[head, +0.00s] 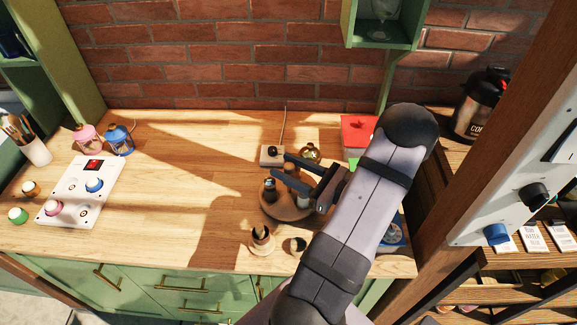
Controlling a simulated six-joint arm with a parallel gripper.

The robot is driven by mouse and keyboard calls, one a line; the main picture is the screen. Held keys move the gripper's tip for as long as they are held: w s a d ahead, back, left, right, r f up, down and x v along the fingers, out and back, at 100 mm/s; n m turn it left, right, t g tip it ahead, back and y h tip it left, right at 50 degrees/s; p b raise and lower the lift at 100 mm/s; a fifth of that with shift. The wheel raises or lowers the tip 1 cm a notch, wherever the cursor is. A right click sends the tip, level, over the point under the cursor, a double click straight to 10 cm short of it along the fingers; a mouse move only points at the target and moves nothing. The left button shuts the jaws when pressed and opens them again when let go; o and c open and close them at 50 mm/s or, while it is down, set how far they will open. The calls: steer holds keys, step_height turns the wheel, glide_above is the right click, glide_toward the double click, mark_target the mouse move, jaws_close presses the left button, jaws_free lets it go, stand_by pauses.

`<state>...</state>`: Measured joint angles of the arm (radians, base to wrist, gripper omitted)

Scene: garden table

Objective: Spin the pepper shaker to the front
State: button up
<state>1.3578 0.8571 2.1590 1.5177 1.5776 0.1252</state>
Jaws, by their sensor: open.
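A round wooden turntable (285,211) stands on the counter, partly hidden by my arm. A dark shaker-like item (270,191) stands at its left side; it may be the pepper shaker, but it is too small to be sure. A pale item (303,200) stands to its right, and a brown wooden item is partly hidden between the fingers. My gripper (287,169) is open above the back part of the turntable, its dark fingers pointing left. I cannot tell whether the fingers touch anything.
A wooden piece with a dark top (262,238) and a small round item (296,246) sit in front of the turntable. Behind are a socket box (271,155), a gold round object (310,152) and a red box (357,131). The counter's left middle (180,190) is clear.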

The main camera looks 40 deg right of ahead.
jaws_close()
steer(key=shift+n+y, duration=0.5)
steer(key=shift+y, duration=0.3)
steer(key=shift+f+n+g+y+b, duration=0.1)
steer(key=shift+n+g+y+b, duration=0.5)
steer(key=shift+n+g+y, duration=0.7)
steer(key=shift+n+g+y+b, duration=0.35)
steer(key=shift+n+y, duration=0.25)
steer(key=shift+y, duration=0.7)
steer(key=shift+n+g+y, duration=0.6)
steer(key=shift+g+y, duration=0.05)
steer(key=shift+y, duration=0.05)
jaws_free()
